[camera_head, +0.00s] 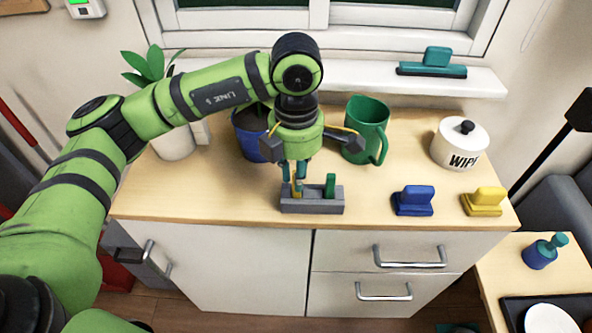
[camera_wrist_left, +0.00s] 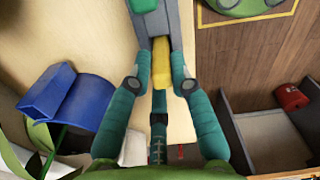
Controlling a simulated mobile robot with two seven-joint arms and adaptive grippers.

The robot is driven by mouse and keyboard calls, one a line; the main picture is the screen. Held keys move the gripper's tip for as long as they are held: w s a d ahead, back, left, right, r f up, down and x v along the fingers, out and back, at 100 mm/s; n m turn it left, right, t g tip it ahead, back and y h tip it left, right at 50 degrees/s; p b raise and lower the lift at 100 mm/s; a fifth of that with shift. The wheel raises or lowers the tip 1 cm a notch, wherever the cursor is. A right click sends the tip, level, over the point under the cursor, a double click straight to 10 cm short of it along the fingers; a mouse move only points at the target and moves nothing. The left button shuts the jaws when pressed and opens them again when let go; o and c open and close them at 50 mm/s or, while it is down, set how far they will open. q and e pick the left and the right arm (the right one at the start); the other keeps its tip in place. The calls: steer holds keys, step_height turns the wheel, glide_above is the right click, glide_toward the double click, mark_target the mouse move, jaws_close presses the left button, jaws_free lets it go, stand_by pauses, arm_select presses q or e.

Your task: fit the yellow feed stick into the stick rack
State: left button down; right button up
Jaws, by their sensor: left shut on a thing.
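The grey stick rack (camera_head: 322,208) stands on the wooden counter top near its front edge. A green stick (camera_head: 330,184) stands upright in its right part. My left gripper (camera_head: 293,172) points down over the rack's left part and is shut on the yellow feed stick (camera_head: 297,190). The stick's lower end is at the rack's left part; I cannot tell how deep it sits. In the left wrist view, the yellow stick (camera_wrist_left: 162,60) shows between the teal fingertips (camera_wrist_left: 161,84), against the grey rack (camera_wrist_left: 177,40). My right gripper is not in view.
A blue pot (camera_head: 248,140) stands behind the gripper, and a green mug (camera_head: 366,128) behind to the right. Further right are a white wipes canister (camera_head: 460,145), a blue block (camera_head: 413,201) and a yellow block (camera_head: 484,202).

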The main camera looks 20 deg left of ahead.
arm_select(q)
steer(key=shift+f, duration=0.3)
steer(key=c, duration=1)
jaws_free()
steer(key=shift+c, duration=0.2)
steer(key=shift+r, duration=0.15)
step_height(320, 180, up, 12)
